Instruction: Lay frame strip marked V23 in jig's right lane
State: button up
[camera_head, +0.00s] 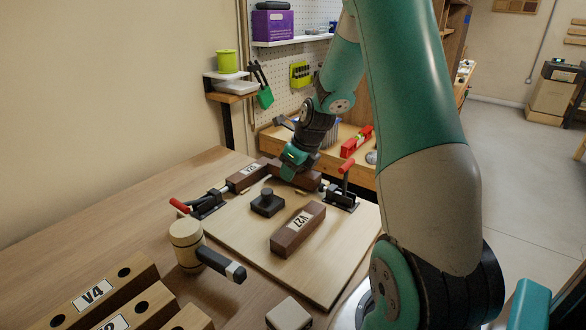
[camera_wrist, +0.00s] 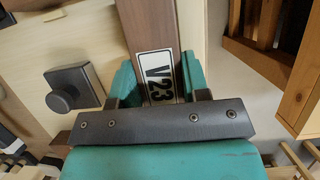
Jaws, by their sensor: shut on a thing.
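The dark brown strip marked V23 (camera_wrist: 158,78) is between the teal fingers of my gripper (camera_wrist: 155,88) in the wrist view, with its label facing up. In the head view my gripper (camera_head: 293,168) is at the far side of the jig board (camera_head: 235,228), shut on this strip (camera_head: 309,180). I cannot tell whether the strip touches the board. Another brown strip (camera_head: 245,176), its label too small to read, lies at the far left of the board. A strip marked V27 (camera_head: 298,229) lies nearer, on the board's right half.
A black knobbed block (camera_head: 267,203) sits mid-board; it also shows in the wrist view (camera_wrist: 72,91). Red-handled clamps stand at left (camera_head: 207,203) and right (camera_head: 343,194). A mallet (camera_head: 187,246) and holed blocks (camera_head: 95,294) are at front left. The left tabletop is clear.

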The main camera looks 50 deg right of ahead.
jog(key=shift+f, duration=0.25)
jog(key=o, duration=1.1)
jog(key=shift+c, duration=0.2)
jog(key=shift+s+d, duration=0.1)
jog(key=shift+c, duration=1.3)
jog(key=shift+f, duration=0.1)
jog(key=shift+o, duration=0.3)
